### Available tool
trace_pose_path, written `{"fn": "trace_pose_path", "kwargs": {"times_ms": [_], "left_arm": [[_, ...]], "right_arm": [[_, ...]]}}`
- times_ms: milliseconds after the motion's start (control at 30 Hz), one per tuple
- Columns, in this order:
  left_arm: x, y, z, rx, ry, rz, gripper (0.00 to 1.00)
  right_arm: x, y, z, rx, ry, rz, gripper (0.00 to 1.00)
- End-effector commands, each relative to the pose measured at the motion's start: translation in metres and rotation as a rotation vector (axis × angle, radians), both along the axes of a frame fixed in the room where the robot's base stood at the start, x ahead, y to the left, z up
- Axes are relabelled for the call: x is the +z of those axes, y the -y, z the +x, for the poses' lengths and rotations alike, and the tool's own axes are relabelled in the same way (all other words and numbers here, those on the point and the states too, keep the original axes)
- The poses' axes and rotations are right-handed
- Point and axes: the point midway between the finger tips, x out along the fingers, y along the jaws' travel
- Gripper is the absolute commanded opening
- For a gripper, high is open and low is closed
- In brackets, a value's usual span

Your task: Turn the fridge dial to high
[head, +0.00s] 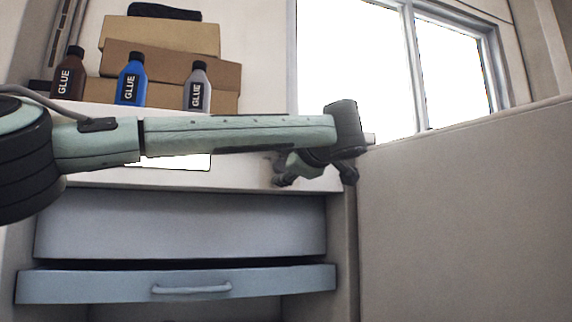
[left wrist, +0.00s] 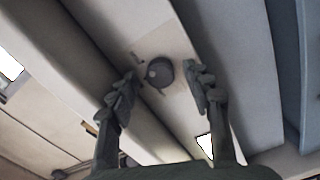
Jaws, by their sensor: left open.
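The dial (left wrist: 159,72) is a round dark grey knob on a pale panel strip (left wrist: 182,108) in the left wrist view. Small dark marks sit on the panel beside it, too small to read, so I cannot tell its setting. My left gripper (left wrist: 161,83) is open, with one finger on each side of the dial; I cannot tell whether either touches it. In the head view my left gripper (head: 315,172) is in front of the pale strip above the blue-grey compartment, and the dial cannot be made out there. My right gripper is not in view.
A blue-grey drawer (head: 100,288) with a handle is below. A large pale panel (head: 460,210) stands close to the right of my left gripper. Glue bottles, brown (head: 68,80), blue (head: 131,82) and grey (head: 197,90), stand above by cardboard boxes (head: 170,72). A window (head: 350,60) is behind.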

Motion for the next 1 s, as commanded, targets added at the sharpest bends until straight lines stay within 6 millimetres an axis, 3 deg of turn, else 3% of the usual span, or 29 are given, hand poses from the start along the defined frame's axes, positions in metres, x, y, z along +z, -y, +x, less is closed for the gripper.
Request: {"fn": "trace_pose_path", "kwargs": {"times_ms": [167,633,800,1000], "left_arm": [[0.000,0.004,-0.011,-0.001,0.001,0.000,0.49],[0.001,0.032,-0.098,-0.002,0.002,0.001,0.49],[0.000,0.036,-0.112,-0.001,0.000,0.001,0.49],[0.000,0.037,-0.115,0.000,0.000,0.000,0.49]], "right_arm": [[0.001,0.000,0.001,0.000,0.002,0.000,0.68],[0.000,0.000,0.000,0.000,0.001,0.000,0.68],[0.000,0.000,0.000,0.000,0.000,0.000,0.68],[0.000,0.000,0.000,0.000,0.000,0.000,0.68]]}}
